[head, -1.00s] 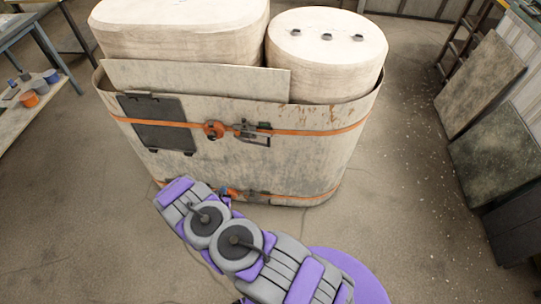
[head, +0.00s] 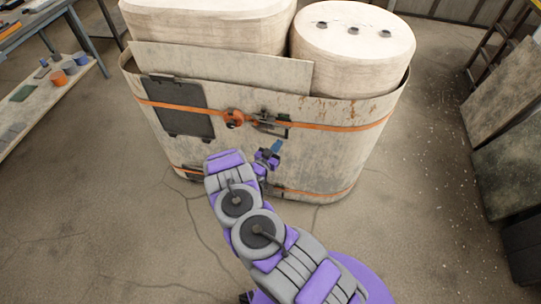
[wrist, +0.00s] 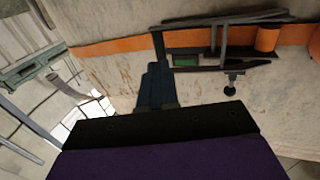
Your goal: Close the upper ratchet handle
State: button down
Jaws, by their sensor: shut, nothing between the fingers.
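The upper ratchet (head: 266,122) is a dark metal buckle on the upper orange strap (head: 345,127), on the front of the pale container. In the wrist view the ratchet (wrist: 220,45) shows dark bars standing out from the strap, with a small green part. Its exact handle angle is hard to tell. My gripper (head: 276,147) is just below the ratchet in the head view. In the wrist view its blue fingers (wrist: 157,82) are together and empty, their tips near the ratchet's left end. I cannot tell whether they touch it.
A lower orange strap (head: 310,193) runs around the container's base, partly hidden by my arm. A dark panel (head: 182,108) is fixed left of the ratchet. Two pale rounded blocks (head: 352,45) stand in the container. The floor in front is clear.

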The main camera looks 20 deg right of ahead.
aim_at(286, 134)
jog(key=shift+b+x, duration=0.35)
jog(key=shift+x, duration=1.75)
jog(key=shift+r, duration=0.1)
